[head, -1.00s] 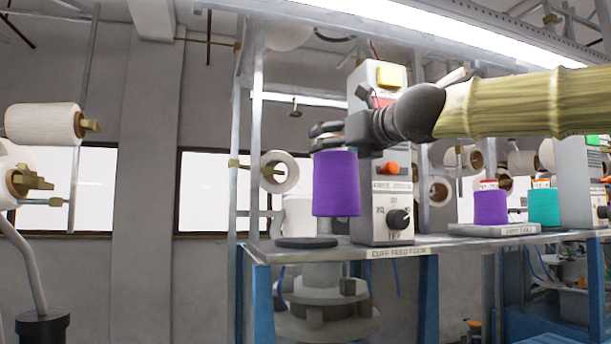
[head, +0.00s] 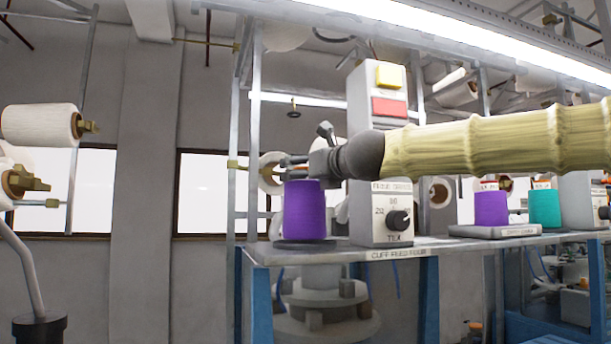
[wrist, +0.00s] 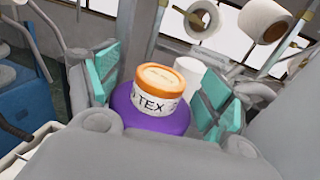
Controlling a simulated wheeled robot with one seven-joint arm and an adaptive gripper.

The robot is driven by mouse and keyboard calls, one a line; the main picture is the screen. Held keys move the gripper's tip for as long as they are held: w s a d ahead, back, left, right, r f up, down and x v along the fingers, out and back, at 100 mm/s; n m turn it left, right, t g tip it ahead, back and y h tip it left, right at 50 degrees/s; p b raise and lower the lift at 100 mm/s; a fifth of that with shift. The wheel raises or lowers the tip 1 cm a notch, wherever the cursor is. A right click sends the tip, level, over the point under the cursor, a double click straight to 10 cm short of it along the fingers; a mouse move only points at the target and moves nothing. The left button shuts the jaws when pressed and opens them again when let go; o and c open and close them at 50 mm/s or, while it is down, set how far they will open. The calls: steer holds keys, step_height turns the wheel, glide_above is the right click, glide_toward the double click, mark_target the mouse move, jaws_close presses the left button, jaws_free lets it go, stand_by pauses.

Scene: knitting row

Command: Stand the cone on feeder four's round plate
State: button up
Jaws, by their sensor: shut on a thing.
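The purple cone (head: 304,211) is upright at the left end of the feeder shelf. Its lower end is at the dark round plate (head: 304,244), and I cannot tell whether it touches or hovers just above. My gripper (head: 300,171) is at the cone's top. In the wrist view my gripper's teal pads (wrist: 160,88) are on either side of the cone's orange-rimmed, labelled top (wrist: 157,90), with the purple yarn (wrist: 150,112) below it. The jaws are shut on the cone.
A grey control box (head: 380,222) with a black knob stands right of the plate on the shelf (head: 425,245). Another purple cone (head: 490,208) and a teal cone (head: 544,208) stand farther right. White spools (head: 42,124) hang at the far left.

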steer(key=shift+w+f, duration=0.15)
steer(key=shift+f, duration=0.1)
steer(key=shift+s+r, duration=0.1)
steer(key=shift+s, duration=0.1)
steer(key=o, duration=1.5)
steer(key=shift+w, duration=0.15)
steer(key=shift+o, duration=0.2)
steer(key=shift+s+d, duration=0.15)
steer(key=shift+s, duration=0.2)
steer(key=b+v, duration=0.2)
steer(key=v, duration=0.9)
